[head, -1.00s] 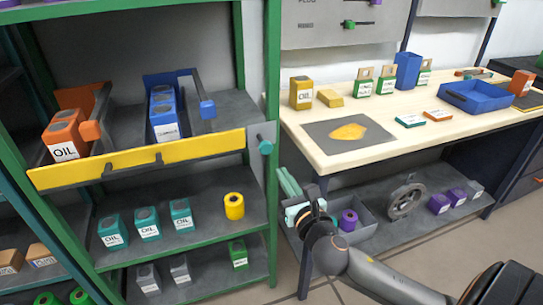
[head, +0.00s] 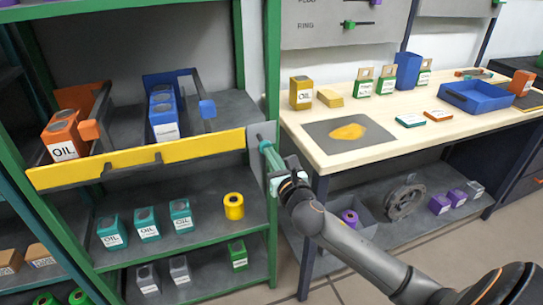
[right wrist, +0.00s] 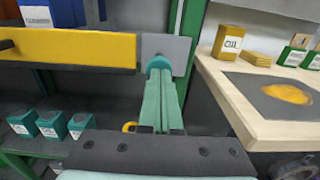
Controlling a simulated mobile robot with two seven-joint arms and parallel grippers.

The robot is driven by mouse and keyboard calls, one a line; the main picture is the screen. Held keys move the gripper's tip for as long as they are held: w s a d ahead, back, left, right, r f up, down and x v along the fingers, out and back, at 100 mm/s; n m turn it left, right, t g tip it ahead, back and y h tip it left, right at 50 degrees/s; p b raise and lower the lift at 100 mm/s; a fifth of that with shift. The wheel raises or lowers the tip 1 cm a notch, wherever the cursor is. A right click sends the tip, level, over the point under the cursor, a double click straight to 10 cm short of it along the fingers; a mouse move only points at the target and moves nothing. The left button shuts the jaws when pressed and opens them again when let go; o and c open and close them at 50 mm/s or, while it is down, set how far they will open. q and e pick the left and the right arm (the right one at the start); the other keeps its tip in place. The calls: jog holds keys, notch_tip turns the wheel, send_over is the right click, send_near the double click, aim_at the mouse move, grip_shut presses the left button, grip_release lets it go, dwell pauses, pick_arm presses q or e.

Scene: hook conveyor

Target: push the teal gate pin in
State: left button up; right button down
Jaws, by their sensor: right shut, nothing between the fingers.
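The teal gate pin (right wrist: 157,63) sits in a grey plate (right wrist: 178,48) at the right end of the yellow gate bar (head: 140,160). In the head view, my right gripper (head: 267,150) reaches up to this plate and hides most of the pin's knob. In the right wrist view, its two teal fingers (right wrist: 160,80) lie together, shut and empty, pointing at the pin's rounded head. The fingertips overlap the head in the picture; I cannot tell whether they touch it. My left gripper is not in view.
Behind the yellow bar are orange (head: 62,135) and blue (head: 163,112) oil boxes. A green shelf post (head: 272,70) stands close beside the pin. The wooden workbench (head: 330,155) is to the right, its edge near my right arm.

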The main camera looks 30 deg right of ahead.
jog(key=p+x, duration=0.1)
jog(key=x, duration=0.2)
jog(key=shift+w+r, duration=0.1)
jog(key=shift+w, duration=0.05)
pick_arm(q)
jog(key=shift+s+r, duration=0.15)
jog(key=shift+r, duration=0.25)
pick_arm(e)
jog(key=shift+d+r, duration=0.1)
jog(key=shift+r, duration=0.05)
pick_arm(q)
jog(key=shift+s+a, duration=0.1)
